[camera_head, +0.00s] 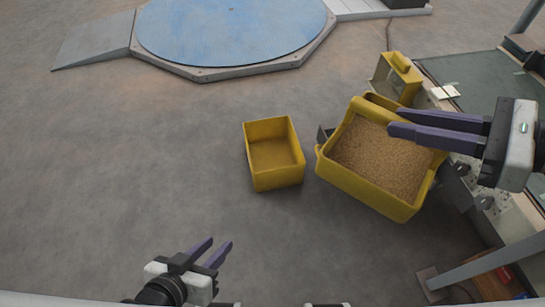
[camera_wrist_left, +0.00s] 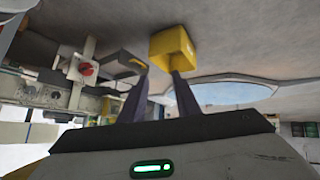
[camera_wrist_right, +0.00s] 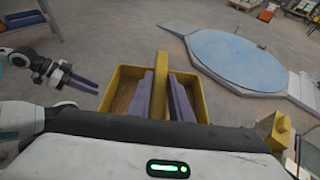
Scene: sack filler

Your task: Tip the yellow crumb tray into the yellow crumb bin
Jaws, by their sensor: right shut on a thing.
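The yellow crumb tray (camera_head: 345,172), full of brown crumbs (camera_head: 378,158), is in front of the machine at the right of the head view. My right gripper (camera_head: 393,122) reaches over it from the right. In the right wrist view its fingers are shut on the tray's yellow handle bar (camera_wrist_right: 163,62), with the tray around and below. The yellow crumb bin (camera_head: 274,178) stands on the floor just left of the tray, open side up, and looks empty. My left gripper (camera_head: 215,248) is open and empty, low in the head view, below and left of the bin.
A yellow housing (camera_head: 397,78) of the machine stands behind the tray. The machine's bench (camera_head: 470,85) and a grey leg (camera_head: 480,268) are on the right. A blue round platform (camera_head: 230,30) lies at the back. The floor to the left is clear.

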